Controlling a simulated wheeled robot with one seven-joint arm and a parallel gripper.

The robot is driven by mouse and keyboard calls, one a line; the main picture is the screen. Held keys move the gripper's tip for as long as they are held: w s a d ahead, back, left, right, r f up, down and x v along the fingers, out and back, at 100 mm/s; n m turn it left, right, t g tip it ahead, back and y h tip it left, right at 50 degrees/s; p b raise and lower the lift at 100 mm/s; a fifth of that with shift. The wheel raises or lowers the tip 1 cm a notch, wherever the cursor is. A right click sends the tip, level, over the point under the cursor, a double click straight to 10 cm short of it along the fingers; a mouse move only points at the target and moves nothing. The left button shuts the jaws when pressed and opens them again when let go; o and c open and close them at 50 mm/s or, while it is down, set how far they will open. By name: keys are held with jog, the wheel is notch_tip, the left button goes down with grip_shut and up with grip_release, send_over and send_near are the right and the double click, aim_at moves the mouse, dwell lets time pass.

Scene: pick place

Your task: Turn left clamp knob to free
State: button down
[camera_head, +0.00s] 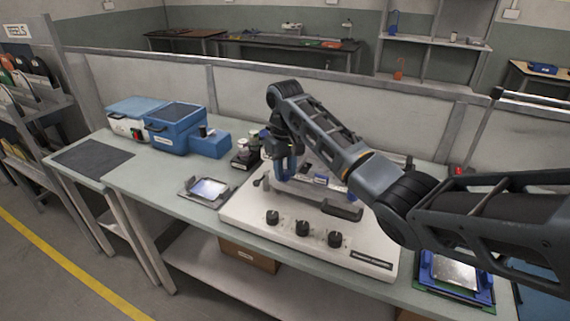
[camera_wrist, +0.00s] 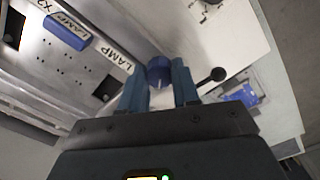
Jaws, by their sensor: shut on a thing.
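The left clamp knob (camera_wrist: 158,68) is a round blue knob between the two fingers of my gripper (camera_wrist: 161,82) in the wrist view. The fingers are shut on it from both sides. A white label reading "LAMP" (camera_wrist: 113,60), partly cut off by view, lies beside it. In the head view my gripper (camera_head: 284,168) reaches down over the left rear of the white machine (camera_head: 240,212), and its fingers hide the knob there. The knob's turned position cannot be told.
A black ball-ended lever (camera_wrist: 217,75) is close to the right finger. Three black dials, including the middle one (camera_head: 302,228), line the machine's front. A tray with a screen (camera_head: 207,188) and blue cases (camera_head: 175,128) stand left. A blue fixture (camera_head: 455,274) lies right.

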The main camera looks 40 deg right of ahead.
aim_at(285, 171)
jog(key=n, duration=0.4)
jog(key=shift+n, duration=0.3)
jog(key=n, duration=0.5)
jog(key=shift+n, duration=0.3)
jog(key=c, duration=0.8)
grip_release()
jog(key=shift+r, duration=0.1)
notch_tip(285, 171, up, 6)
jog(key=shift+d+r, duration=0.1)
jog(key=shift+r, duration=0.7)
